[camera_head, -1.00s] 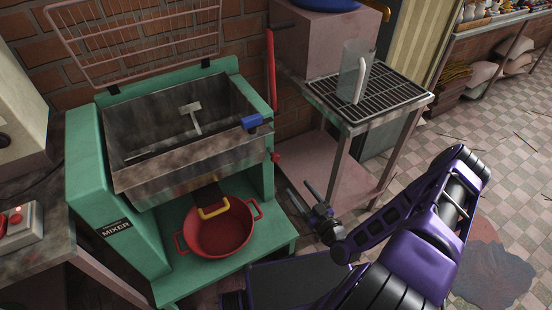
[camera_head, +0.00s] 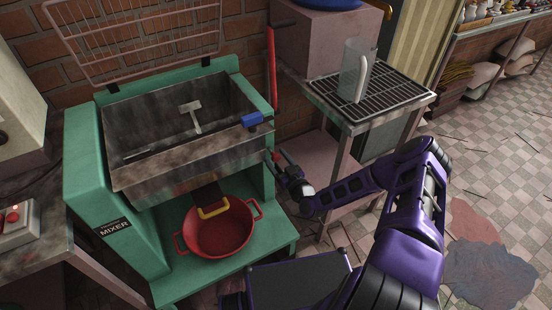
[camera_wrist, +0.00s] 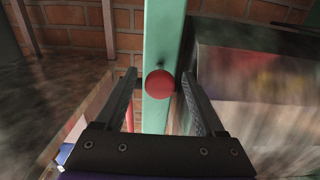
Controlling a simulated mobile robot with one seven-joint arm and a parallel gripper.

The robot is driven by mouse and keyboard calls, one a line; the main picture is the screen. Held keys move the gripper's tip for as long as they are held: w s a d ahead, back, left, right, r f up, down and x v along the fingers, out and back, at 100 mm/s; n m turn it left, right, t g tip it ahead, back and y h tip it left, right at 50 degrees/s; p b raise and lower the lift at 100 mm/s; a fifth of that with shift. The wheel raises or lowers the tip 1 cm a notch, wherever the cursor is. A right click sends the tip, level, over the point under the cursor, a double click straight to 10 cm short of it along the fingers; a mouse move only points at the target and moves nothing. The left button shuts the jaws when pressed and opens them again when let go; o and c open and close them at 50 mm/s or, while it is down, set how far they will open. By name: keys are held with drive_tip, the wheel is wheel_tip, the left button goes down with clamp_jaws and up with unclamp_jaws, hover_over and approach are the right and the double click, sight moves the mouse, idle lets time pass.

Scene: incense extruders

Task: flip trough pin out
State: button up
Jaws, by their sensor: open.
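The trough pin appears as a round red knob (camera_wrist: 160,84) on the green frame of the mixer, seen in the wrist view. My gripper (camera_head: 280,158) is at the right side of the mixer, beside the steel trough (camera_head: 190,160). In the wrist view my gripper is open, with one finger on each side of the knob and gaps between them and it. In the head view the fingers largely cover the knob. The trough sits level in the green mixer frame (camera_head: 85,165), with a T-shaped paddle inside.
A red pot (camera_head: 222,232) stands on the mixer's lower shelf, below a yellow handle (camera_head: 213,209). A red lever (camera_head: 271,75) rises at the mixer's right. A rack table (camera_head: 385,92) with a clear jug (camera_head: 354,70) stands to the right. A wire lid (camera_head: 140,35) is raised behind.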

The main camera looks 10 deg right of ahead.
clamp_jaws()
idle(0.3)
idle(1.1)
